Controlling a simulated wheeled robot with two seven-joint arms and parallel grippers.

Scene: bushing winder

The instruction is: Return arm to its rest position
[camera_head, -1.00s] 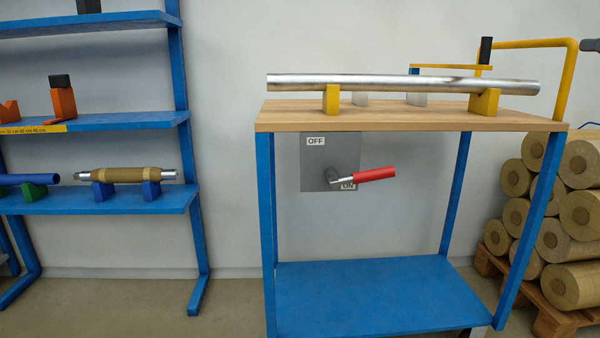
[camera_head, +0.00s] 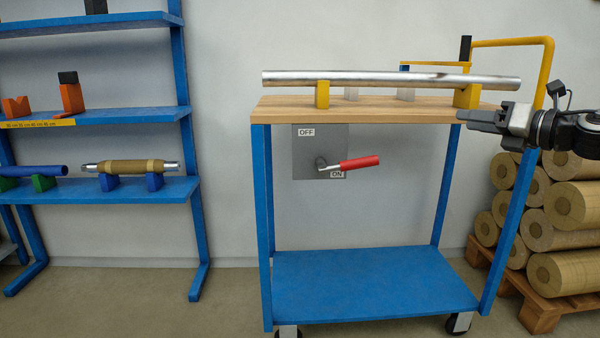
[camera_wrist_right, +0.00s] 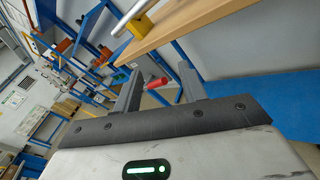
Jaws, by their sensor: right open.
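My right gripper (camera_head: 470,120) reaches in from the right edge in the head view, in front of the right end of the trolley's wooden top. Its two dark fingers (camera_wrist_right: 158,92) show apart in the right wrist view, with nothing between them in its grasp. The red switch handle (camera_head: 360,162) is well to the left of the gripper and apart from it. In the wrist view the handle (camera_wrist_right: 157,83) appears beyond the fingers. My left gripper is not in view.
A metal tube (camera_head: 390,78) lies on yellow supports on the wooden-topped blue trolley (camera_head: 375,285). Blue shelves (camera_head: 130,190) stand at left. Wrapped rolls (camera_head: 565,210) are stacked on a pallet at right. Bare floor lies between shelves and trolley.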

